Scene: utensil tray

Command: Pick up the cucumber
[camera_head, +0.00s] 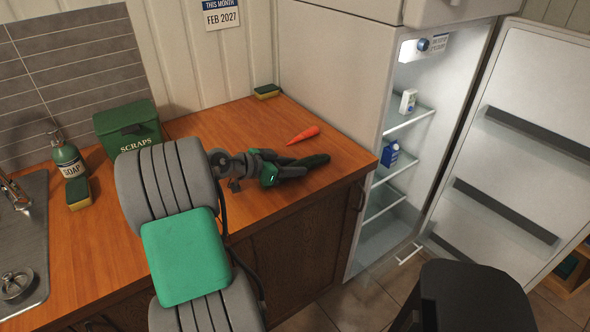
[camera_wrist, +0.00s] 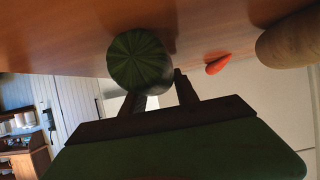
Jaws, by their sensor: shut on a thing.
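The dark green cucumber (camera_head: 317,160) is at the right end of the wooden counter, close to its front edge. My gripper (camera_head: 299,171) is shut on it, with the cucumber sticking out past the fingers to the right. In the wrist view the cucumber (camera_wrist: 139,58) shows its rounded, striped end at the fingertips of my gripper (camera_wrist: 163,86). I cannot tell whether the cucumber touches the counter or is slightly above it.
An orange carrot (camera_head: 303,134) lies just behind the cucumber. A brown rounded object (camera_wrist: 291,40) shows in the wrist view. A sponge (camera_head: 267,91) lies at the back. The open fridge (camera_head: 405,124) stands right; the scraps bin (camera_head: 127,126) and soap bottle (camera_head: 68,158) stand left.

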